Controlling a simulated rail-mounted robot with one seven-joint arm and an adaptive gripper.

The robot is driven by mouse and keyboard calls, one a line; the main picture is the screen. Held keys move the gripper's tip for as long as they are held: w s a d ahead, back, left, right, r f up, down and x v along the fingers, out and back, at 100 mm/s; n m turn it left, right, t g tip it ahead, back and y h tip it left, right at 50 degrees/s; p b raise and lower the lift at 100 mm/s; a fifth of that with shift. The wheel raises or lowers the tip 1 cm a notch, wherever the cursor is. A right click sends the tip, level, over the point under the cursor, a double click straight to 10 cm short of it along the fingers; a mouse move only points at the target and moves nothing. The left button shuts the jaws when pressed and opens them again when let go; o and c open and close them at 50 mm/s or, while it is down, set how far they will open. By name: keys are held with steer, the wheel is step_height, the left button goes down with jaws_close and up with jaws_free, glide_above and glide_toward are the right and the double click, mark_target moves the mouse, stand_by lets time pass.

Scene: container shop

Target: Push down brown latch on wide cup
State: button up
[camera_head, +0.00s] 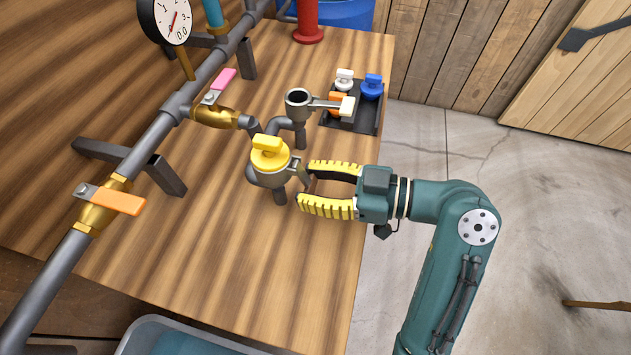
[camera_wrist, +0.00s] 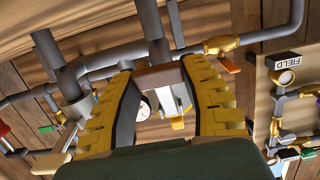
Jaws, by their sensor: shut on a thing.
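The wide grey cup (camera_head: 265,180) stands on pipework over the wooden table, with a yellow plug (camera_head: 269,152) seated in its top. A grey latch arm (camera_head: 300,170) reaches right from the cup toward my fingertips. My gripper (camera_head: 307,184) comes in from the right, its yellow-and-black fingers on either side of the latch end. In the wrist view, the brown latch (camera_wrist: 158,77) sits between the fingertips, and my gripper is shut on it. In the head view the brown end is mostly hidden by the fingers.
A second, open grey cup (camera_head: 298,102) with a cream-ended latch (camera_head: 347,107) stands behind. A black tray (camera_head: 366,120) holds white, blue and orange plugs. A pipe with a pink-handled valve (camera_head: 216,87), an orange-handled valve (camera_head: 118,200) and a gauge (camera_head: 172,20) runs left. The front tabletop is clear.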

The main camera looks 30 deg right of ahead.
steer(key=shift+f, duration=0.1)
steer(key=o, duration=1.2)
steer(key=shift+w, duration=0.1)
steer(key=v, duration=1.2)
